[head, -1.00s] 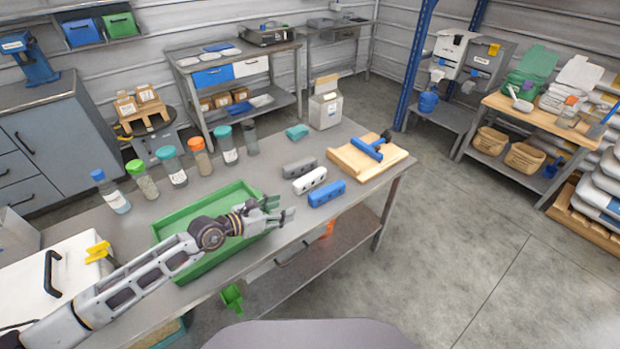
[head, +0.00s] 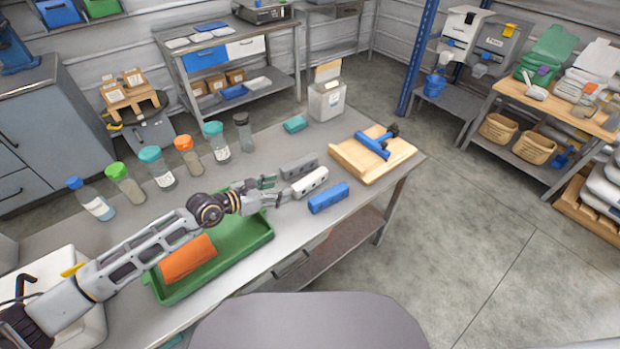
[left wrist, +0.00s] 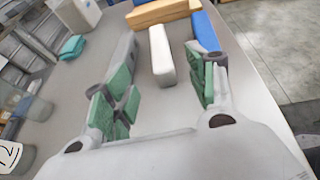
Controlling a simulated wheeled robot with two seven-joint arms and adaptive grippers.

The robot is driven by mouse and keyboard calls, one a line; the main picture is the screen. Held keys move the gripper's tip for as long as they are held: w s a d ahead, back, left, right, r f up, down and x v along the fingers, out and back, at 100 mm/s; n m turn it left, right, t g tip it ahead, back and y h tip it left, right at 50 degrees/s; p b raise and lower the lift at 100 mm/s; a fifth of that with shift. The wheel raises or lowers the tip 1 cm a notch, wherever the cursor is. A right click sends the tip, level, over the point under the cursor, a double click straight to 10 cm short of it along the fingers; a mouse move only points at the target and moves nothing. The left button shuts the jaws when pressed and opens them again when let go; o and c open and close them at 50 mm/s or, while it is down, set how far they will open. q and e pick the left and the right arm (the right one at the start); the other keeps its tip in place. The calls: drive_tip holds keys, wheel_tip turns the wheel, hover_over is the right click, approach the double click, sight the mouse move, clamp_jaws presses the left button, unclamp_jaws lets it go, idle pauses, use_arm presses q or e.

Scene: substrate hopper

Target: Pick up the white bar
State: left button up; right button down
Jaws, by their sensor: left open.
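The white bar (head: 310,181) lies on the grey table between a grey bar (head: 299,167) and a blue bar (head: 328,197). In the left wrist view the white bar (left wrist: 161,55) lies ahead, between the lines of my two fingers. My left gripper (head: 277,190) is open and empty, just left of the white bar's near end. Its green-padded fingers (left wrist: 160,92) are spread wide, with bare table between them. My right gripper is not in view.
A green tray (head: 262,232) holding an orange object (head: 188,258) lies below my left arm. Several capped jars stand behind it. A wooden board (head: 350,163) with a blue-handled tool (head: 376,145) lies beyond the bars.

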sight(294, 188)
use_arm(q)
drive_tip(key=shift+x, duration=3.6)
drive_tip(key=shift+w+d+f, duration=0.2)
drive_tip(key=shift+w+d, duration=0.1)
drive_tip(key=shift+d, duration=0.2)
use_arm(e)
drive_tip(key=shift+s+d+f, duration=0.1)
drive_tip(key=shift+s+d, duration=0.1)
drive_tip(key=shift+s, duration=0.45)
use_arm(q)
drive_tip(key=shift+w, duration=0.1)
